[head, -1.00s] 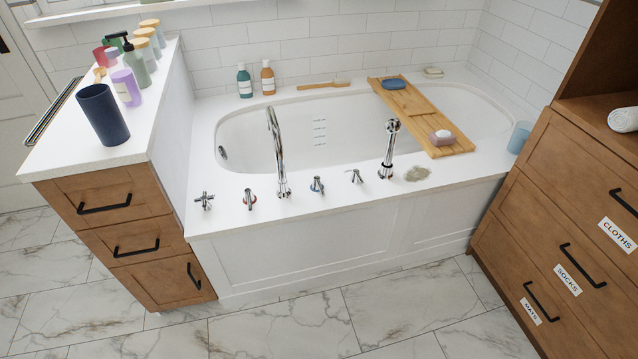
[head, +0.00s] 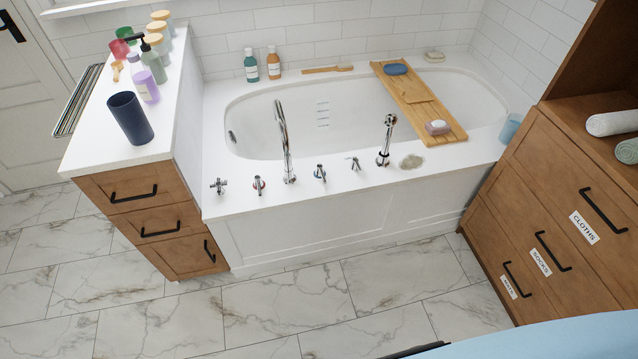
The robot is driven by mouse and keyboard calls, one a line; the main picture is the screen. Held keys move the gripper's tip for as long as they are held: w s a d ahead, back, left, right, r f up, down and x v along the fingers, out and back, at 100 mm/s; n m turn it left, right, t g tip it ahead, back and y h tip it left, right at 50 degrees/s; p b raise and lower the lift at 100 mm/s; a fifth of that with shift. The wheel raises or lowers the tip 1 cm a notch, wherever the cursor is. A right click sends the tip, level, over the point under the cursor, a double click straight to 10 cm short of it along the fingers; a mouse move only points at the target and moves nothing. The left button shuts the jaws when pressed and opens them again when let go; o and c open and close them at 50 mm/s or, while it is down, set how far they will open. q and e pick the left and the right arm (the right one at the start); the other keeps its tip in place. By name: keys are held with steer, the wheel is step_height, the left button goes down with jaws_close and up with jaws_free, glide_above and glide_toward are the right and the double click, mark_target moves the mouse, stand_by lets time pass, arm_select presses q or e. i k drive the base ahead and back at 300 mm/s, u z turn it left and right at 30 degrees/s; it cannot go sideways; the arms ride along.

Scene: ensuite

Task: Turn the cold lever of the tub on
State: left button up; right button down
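The white tub (head: 300,202) stands against the tiled wall, with a row of chrome fittings along its front deck. The cold lever (head: 320,173) is a small chrome handle with a blue mark at its base, just right of the tall curved spout (head: 284,145). A similar handle with a red mark, the hot lever (head: 258,186), is left of the spout. The exact angle of the cold lever is hard to read at this size. No water shows coming from the spout. Neither of my grippers is in view.
A cross handle (head: 218,187), a plain lever (head: 354,163) and a hand shower (head: 385,155) share the deck. A bath tray (head: 415,112) spans the tub. Cabinets stand left (head: 150,205) and right (head: 545,190). The marble floor (head: 290,300) before the tub is clear.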

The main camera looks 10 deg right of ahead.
mark_target(319, 171)
steer(key=z, duration=0.1)
steer(key=k, duration=0.4)
steer(key=u, duration=1)
steer(key=i, duration=1.45)
steer(key=z, duration=1.05)
